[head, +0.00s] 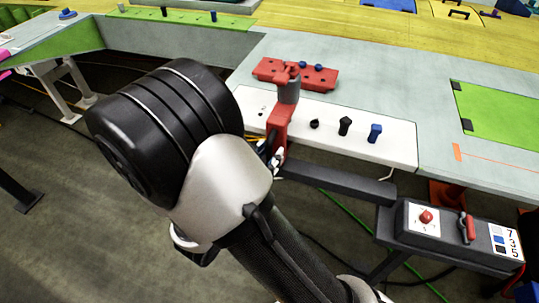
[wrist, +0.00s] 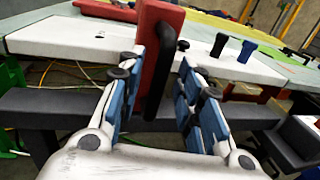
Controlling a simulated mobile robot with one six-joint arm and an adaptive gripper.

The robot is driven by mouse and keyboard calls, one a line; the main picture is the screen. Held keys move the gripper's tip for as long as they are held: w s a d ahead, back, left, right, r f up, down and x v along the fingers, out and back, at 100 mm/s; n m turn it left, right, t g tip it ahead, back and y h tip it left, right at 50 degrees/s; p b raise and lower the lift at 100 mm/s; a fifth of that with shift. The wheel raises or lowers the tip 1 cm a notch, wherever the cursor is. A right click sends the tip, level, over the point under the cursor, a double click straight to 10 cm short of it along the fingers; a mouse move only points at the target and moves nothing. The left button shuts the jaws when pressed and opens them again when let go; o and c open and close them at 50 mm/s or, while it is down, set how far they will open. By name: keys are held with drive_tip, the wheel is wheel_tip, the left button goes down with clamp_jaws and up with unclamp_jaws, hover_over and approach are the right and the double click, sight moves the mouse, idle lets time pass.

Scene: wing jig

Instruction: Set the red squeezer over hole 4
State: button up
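The red squeezer (head: 278,122), with a grey cylindrical part at its upper end, stands upright in the head view at the front of the bench. Its red body and black handle (wrist: 158,75) show in the wrist view. No hole numbers are readable, so I cannot tell which is hole 4.
A white strip (head: 398,148) along the bench front holds a black knob (head: 314,124), a black tool (head: 345,126) and a blue tool (head: 375,132). A control box (head: 450,236) with red button and lever stands at front right. Grey bench top (head: 395,85) right of the plate is clear.

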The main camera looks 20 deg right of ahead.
drive_tip(key=shift+w+d, duration=0.45)
drive_tip(key=shift+d, duration=0.1)
drive_tip(key=shift+c, duration=0.4)
clamp_jaws()
